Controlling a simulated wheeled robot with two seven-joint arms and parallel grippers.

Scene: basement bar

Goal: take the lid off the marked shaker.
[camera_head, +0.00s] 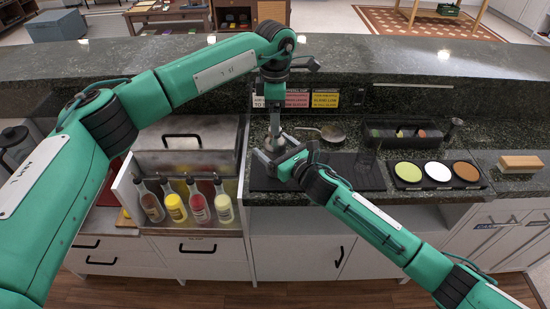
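A silver shaker (275,142) stands on the dark counter mat in the middle, largely hidden by my grippers. My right gripper (276,158) reaches in from the lower right, with its fingers on either side of the shaker's body, and appears shut on it. My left arm arches over from the left, and its gripper (274,108) points straight down above the shaker's top. The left fingers are small and dark here, so I cannot tell whether they are open or shut. The lid and any mark on the shaker cannot be made out.
A strainer or spoon (333,132) lies behind the shaker. A black garnish box (403,134) and a tray of three coloured rimming dishes (437,188) stand to the right, with a wooden-backed brush (520,163) beyond. Several bottles (200,207) stand in a rack at left.

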